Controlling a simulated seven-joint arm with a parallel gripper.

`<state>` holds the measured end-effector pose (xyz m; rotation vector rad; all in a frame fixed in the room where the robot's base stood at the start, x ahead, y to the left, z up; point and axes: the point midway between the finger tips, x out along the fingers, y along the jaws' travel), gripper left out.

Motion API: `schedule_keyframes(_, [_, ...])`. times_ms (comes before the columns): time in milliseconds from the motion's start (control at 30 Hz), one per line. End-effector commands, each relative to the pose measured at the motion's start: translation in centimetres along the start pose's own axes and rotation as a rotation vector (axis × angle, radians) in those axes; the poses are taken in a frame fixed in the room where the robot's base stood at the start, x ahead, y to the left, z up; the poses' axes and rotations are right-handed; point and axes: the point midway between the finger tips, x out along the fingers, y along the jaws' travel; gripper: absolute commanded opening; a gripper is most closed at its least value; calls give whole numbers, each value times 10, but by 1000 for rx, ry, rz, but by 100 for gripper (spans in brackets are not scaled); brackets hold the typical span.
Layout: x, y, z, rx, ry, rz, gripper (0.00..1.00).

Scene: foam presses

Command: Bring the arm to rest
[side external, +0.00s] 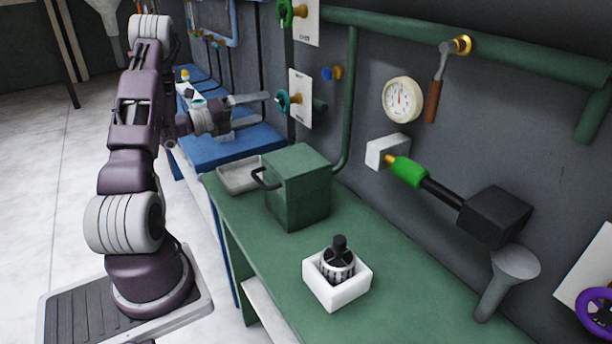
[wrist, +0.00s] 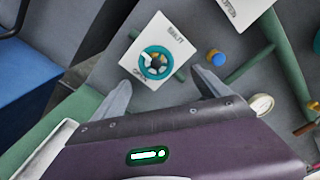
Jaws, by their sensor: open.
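My gripper (side external: 262,110) is held out at the wall side, level with a teal valve wheel (side external: 282,101) on a white plate. In the wrist view my two fingers (wrist: 163,84) are spread apart and nothing is between them. The teal wheel also shows in the wrist view (wrist: 156,62), ahead of the fingers and in line with the gap. A clear distance to the wheel cannot be judged exactly, but no finger is seen gripping it. My arm is upright with its forearm reaching toward the wall.
A green bench (side external: 392,296) carries a green box (side external: 298,190), a grey tray (side external: 240,176) and a white holder (side external: 338,292) with a black-knobbed part. A gauge (side external: 402,99), hammer (side external: 436,84), green pipes (side external: 480,48) and a blue knob (wrist: 215,58) line the wall. Open floor lies left.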

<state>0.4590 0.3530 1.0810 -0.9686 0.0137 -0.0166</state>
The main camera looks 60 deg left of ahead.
Motion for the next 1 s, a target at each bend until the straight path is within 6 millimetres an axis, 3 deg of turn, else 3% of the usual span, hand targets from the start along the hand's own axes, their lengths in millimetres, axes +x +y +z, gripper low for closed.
schedule_keyframes(67, [16,-30,-13,66,78,-48,86])
schedule_keyframes(167, [42,-96,-52,236,262,-164,86])
schedule_keyframes(267, [51,-172,-109,475,482,-323,86])
schedule_keyframes(333, [42,-223,-157,684,644,-462,86])
schedule_keyframes(433, [3,-284,-227,1046,867,-704,86])
schedule_keyframes(500, [-42,-312,-273,1370,1012,-919,86])
schedule_keyframes(600, [-118,-322,-314,1942,1163,-1286,86])
schedule_keyframes(667, [-152,-314,-320,2283,1193,-1488,86])
schedule_keyframes(700, [-167,-308,-318,-2411,-1149,1549,86])
schedule_keyframes(833, [-190,-295,-301,-2086,-767,1273,86])
schedule_keyframes(1000, [-195,-291,-289,-1931,-617,1136,86])
